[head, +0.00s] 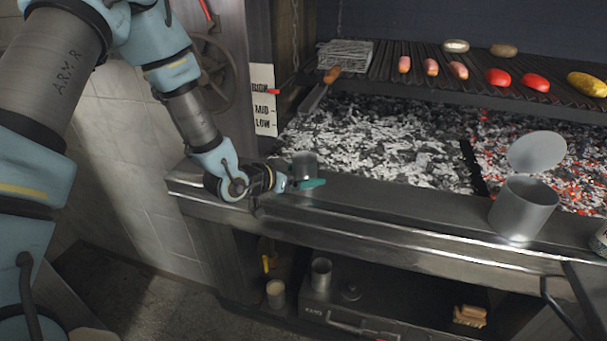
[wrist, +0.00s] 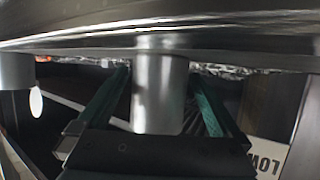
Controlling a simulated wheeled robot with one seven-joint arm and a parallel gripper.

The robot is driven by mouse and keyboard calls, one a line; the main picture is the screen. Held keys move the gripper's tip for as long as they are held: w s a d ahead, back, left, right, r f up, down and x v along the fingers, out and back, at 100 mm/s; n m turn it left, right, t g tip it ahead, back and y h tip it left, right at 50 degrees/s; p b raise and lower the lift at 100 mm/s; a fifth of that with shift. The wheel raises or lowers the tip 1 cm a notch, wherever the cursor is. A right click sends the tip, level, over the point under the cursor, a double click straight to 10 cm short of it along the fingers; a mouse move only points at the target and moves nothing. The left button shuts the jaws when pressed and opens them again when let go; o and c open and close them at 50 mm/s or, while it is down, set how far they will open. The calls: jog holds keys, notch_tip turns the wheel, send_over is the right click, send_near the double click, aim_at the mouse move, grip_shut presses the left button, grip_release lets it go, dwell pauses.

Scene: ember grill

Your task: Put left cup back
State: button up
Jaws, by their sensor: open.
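A small grey metal cup (head: 304,163) stands upright on the front ledge of the grill, at the left in the head view. My gripper (head: 302,183) is open and low over the ledge at this cup. In the wrist view the cup (wrist: 160,90) is between the two green fingers, with a gap on each side. Its lower part in the head view is partly hidden by the gripper. Two more cups stand on the shelf below: a metal cup (head: 321,274) and a paler one (head: 276,293) to its left.
A large metal pot (head: 523,208) with a raised lid (head: 537,151) stands on the ledge at right. Embers lie behind the ledge, under a grate (head: 450,70) with food. A heat-level sign (head: 264,100) hangs behind my gripper. The ledge between cup and pot is clear.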

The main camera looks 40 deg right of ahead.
jog(key=b+v, duration=0.3)
jog(key=v, duration=0.9)
jog(key=w+a+n+t+y, duration=0.2)
jog(key=w+a+n+y, duration=0.4)
jog(key=a, duration=0.5)
jog(key=w+a+n+t+y, duration=0.25)
jog(key=w+a, duration=0.45)
jog(key=a, duration=0.4)
jog(key=s+a+r+n+g+y, duration=0.1)
jog(key=s+a+n+g+y, duration=0.1)
jog(key=a, duration=0.6)
jog(key=s+a+r+n+g+y, duration=0.2)
jog(key=s+a+n, duration=0.3)
jog(key=a, duration=0.3)
jog(key=shift+s+y, duration=0.35)
jog(key=shift+s, duration=0.35)
jog(key=shift+n, duration=0.25)
